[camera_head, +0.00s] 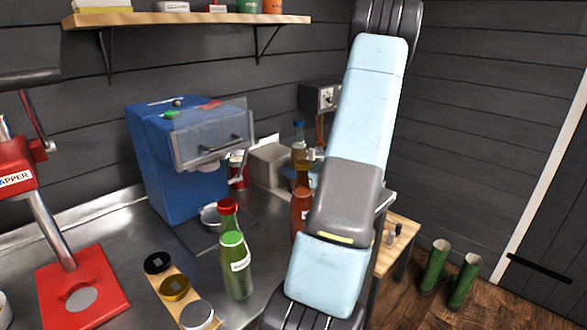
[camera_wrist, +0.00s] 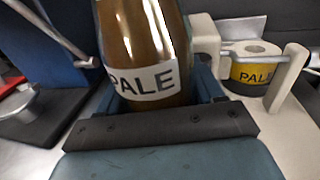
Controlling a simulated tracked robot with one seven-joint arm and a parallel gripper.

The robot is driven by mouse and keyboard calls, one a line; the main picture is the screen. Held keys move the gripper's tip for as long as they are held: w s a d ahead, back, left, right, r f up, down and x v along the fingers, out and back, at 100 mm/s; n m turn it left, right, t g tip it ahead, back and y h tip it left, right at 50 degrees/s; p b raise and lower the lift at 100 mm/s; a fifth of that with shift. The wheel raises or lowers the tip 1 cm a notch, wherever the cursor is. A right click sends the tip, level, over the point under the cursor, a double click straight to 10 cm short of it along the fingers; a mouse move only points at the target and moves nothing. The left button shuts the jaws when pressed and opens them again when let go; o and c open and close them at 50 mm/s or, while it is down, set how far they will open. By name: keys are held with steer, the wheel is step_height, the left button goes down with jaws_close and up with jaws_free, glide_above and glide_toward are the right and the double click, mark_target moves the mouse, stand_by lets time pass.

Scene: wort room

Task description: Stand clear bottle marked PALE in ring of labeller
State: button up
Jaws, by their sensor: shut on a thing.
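In the wrist view a bottle of amber-brown liquid (camera_wrist: 150,40), its white label reading PALE, stands between the dark blue fingers of my gripper (camera_wrist: 160,92). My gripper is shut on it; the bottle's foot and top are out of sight. Right of it, a cream frame (camera_wrist: 205,38) carries a yellow roll marked PAL (camera_wrist: 250,72), seemingly the labeller. I cannot make out its ring or how far the bottle is from it. In the head view my arm covers the area, and I cannot pick out my gripper there.
A blue machine (camera_head: 190,185) with a clear guard stands on the steel counter, a dish (camera_head: 210,216) at its foot. A green bottle (camera_head: 236,265), a brown bottle (camera_head: 301,205), a cap board (camera_head: 172,288) and the red capper (camera_head: 80,290) stand nearby. Green tubes (camera_head: 435,265) stand at right.

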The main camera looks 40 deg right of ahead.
steer(key=shift+f, duration=0.3)
stand_by(0.4)
steer(key=o, duration=1.6)
steer(key=shift+s, duration=0.15)
steer(key=v, duration=1.3)
steer(key=shift+s+d, duration=0.15)
steer(key=shift+s, duration=0.05)
steer(key=shift+s+f, duration=0.1)
